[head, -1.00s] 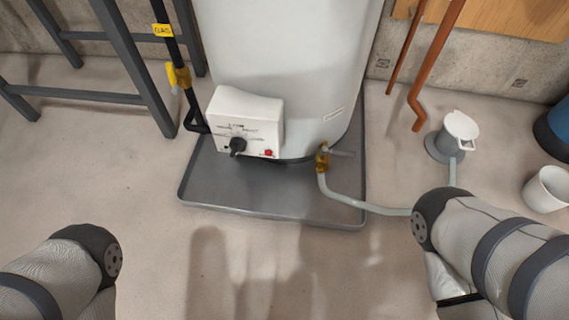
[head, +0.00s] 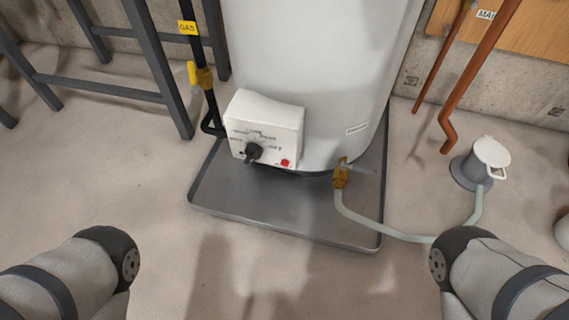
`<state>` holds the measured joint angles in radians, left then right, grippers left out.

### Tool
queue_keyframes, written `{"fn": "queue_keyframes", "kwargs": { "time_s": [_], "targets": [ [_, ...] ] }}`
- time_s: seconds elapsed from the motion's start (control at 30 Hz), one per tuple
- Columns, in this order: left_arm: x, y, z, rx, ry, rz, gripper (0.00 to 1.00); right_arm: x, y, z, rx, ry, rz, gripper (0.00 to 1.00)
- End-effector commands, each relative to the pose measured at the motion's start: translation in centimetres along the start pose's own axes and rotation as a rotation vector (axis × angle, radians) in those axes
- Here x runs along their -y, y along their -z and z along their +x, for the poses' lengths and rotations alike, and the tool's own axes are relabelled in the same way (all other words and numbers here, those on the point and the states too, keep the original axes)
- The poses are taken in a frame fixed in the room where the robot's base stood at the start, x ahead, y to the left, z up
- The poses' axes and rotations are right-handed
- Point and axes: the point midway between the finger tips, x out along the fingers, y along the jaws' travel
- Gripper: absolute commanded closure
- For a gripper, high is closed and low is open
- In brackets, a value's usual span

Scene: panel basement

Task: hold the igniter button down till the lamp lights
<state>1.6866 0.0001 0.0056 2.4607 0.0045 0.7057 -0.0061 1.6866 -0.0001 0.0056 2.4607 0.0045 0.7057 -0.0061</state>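A white control box (head: 265,125) sits low on the front of a white water heater tank (head: 310,70). Its face carries a black knob (head: 253,152) and a small red button (head: 285,162), which I take as the igniter button. No lit lamp can be made out; a small dark spot left of the knob is too small to tell. My two arms come in at the lower left and lower right, well short of the box. Both grippers are outside the picture.
The tank stands in a grey drip tray (head: 285,228). A brass drain valve (head: 341,174) feeds a pale hose (head: 385,230) to a floor drain (head: 472,172). A black gas pipe with a yellow valve (head: 200,75) and a dark metal frame (head: 160,75) stand left. The floor in front is clear.

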Motion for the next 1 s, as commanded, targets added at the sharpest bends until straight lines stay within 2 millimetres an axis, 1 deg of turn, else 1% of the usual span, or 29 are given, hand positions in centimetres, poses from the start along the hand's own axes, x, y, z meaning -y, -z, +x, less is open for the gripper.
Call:
{"fn": "queue_keyframes", "kwargs": {
  "time_s": [0.03,0.07,0.1,0.13,1.0],
  "targets": [
    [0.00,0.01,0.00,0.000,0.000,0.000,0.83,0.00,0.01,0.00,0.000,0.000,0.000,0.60],
    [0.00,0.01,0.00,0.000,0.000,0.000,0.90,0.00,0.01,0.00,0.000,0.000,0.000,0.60],
    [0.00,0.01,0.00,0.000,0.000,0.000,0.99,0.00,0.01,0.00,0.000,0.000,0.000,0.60],
    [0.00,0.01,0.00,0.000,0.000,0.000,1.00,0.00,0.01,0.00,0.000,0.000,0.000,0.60],
    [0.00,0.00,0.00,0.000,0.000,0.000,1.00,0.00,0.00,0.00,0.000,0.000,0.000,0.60]
  ]
}}
